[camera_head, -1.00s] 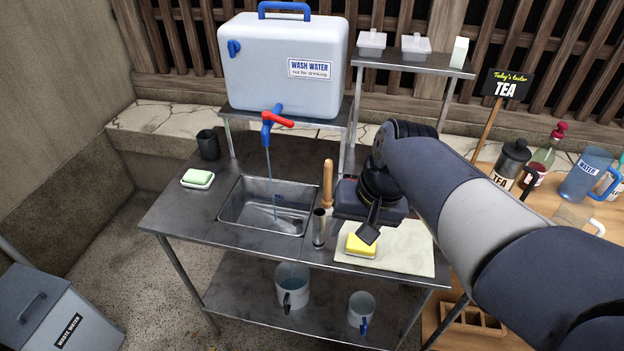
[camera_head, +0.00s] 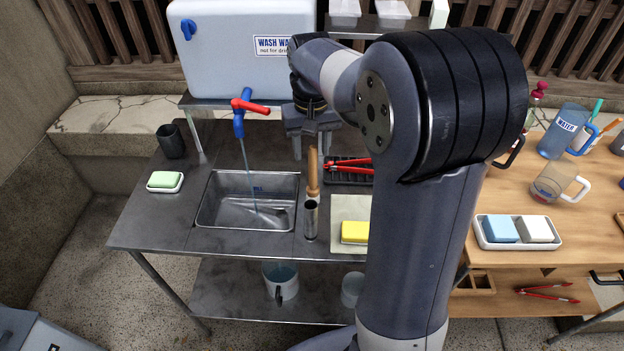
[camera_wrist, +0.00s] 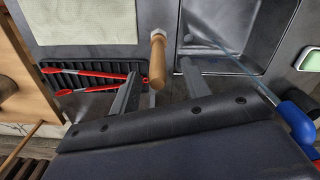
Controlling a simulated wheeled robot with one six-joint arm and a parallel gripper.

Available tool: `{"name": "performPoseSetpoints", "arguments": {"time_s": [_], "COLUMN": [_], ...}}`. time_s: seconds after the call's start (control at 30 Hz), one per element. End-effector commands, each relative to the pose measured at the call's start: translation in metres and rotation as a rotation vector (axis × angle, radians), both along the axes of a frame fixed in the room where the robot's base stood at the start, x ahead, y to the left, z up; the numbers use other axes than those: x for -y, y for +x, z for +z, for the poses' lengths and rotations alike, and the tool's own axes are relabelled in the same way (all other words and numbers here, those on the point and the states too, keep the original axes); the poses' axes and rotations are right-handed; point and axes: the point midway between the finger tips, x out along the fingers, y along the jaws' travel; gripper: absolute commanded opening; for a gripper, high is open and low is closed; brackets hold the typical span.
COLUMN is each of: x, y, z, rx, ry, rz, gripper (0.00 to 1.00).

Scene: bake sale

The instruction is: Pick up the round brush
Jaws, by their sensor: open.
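The round brush shows as a wooden handle (camera_head: 312,180) standing upright in a narrow metal cup (camera_head: 311,218), just right of the sink. Its brush end is hidden. My gripper (camera_head: 312,150) is above the cup with its fingers pointing down, open. In the head view the top of the handle is between the two fingers. In the wrist view the handle (camera_wrist: 157,62) also shows between the open fingers (camera_wrist: 160,74), with a gap visible on each side.
The sink (camera_head: 222,208) is left of the cup, with water running from the tap (camera_head: 243,108). Red tongs (camera_head: 350,166) lie on a black rack close behind on the right. A yellow sponge (camera_head: 354,232) rests on a cloth. The wash water tank (camera_head: 225,60) stands behind.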

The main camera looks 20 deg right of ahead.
Motion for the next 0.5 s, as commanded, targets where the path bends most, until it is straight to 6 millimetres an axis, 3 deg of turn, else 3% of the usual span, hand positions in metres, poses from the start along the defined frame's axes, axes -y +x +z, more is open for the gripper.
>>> {"name": "performPoseSetpoints", "arguments": {"time_s": [0.33, 0.5], "x": [0.004, 0.004], "y": [0.002, 0.003], "z": [-0.043, -0.054], "rx": [-0.003, 0.001], "ry": [0.001, 0.001], "rz": [0.0, 0.0], "gripper": [0.45, 0.45]}}
